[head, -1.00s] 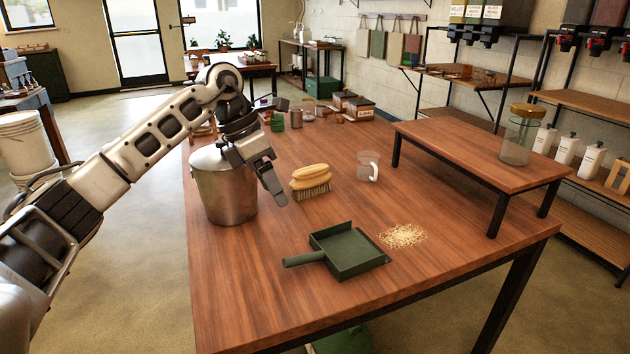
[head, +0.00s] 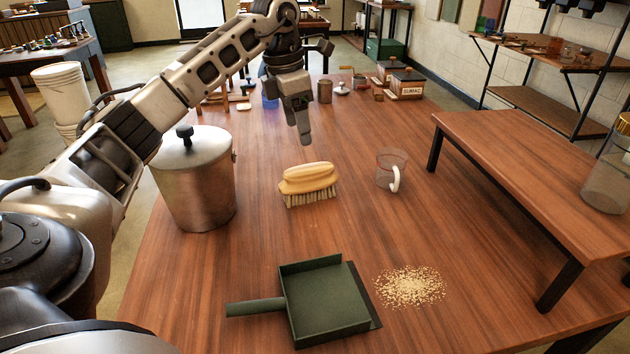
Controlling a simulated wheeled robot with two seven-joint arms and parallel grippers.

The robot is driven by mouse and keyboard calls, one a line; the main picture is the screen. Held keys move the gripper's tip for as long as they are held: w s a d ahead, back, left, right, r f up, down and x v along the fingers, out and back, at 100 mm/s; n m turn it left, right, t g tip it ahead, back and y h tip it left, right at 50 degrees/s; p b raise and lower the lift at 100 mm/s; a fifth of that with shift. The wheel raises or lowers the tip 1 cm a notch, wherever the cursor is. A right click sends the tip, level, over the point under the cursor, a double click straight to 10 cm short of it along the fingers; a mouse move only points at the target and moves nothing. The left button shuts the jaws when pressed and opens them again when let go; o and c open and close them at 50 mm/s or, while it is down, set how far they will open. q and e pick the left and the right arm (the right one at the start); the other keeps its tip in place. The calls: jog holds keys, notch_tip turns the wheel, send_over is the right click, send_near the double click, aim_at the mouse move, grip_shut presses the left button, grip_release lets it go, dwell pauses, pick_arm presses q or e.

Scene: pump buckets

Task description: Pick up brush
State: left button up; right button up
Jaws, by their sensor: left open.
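The brush (head: 308,180) stands on the wooden table with its bristles down and its tan wooden handle on top. My left gripper (head: 304,135) hangs above and just behind the brush in the head view, pointing down. It is open and empty, with a visible gap between it and the brush. The view is nearly side-on, so the far finger is partly hidden. My right gripper is not in view.
A lidded metal pot (head: 195,185) stands left of the brush, and a clear mug (head: 391,170) stands to its right. A green dustpan (head: 325,300) and spilled grains (head: 410,287) lie in front. A raised wooden shelf (head: 530,165) is at the right.

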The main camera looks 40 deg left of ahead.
aim_at(308, 168)
pick_arm(q)
jog(key=f, duration=0.6)
jog(key=shift+w+d+f, duration=0.25)
jog(key=shift+w+d, duration=0.05)
jog(key=shift+w, duration=0.1)
jog(key=shift+w+d+f+b, duration=0.1)
jog(key=shift+d+f+b, duration=0.1)
jog(key=shift+f, duration=0.65)
jog(key=shift+w+d+f+b, duration=0.1)
jog(key=shift+w+d+f, duration=0.05)
jog(key=shift+f, duration=0.7)
jog(key=shift+w+d+f+b, duration=0.1)
jog(key=shift+d+f, duration=0.1)
jog(key=shift+f, duration=0.65)
jog(key=c, duration=1.1)
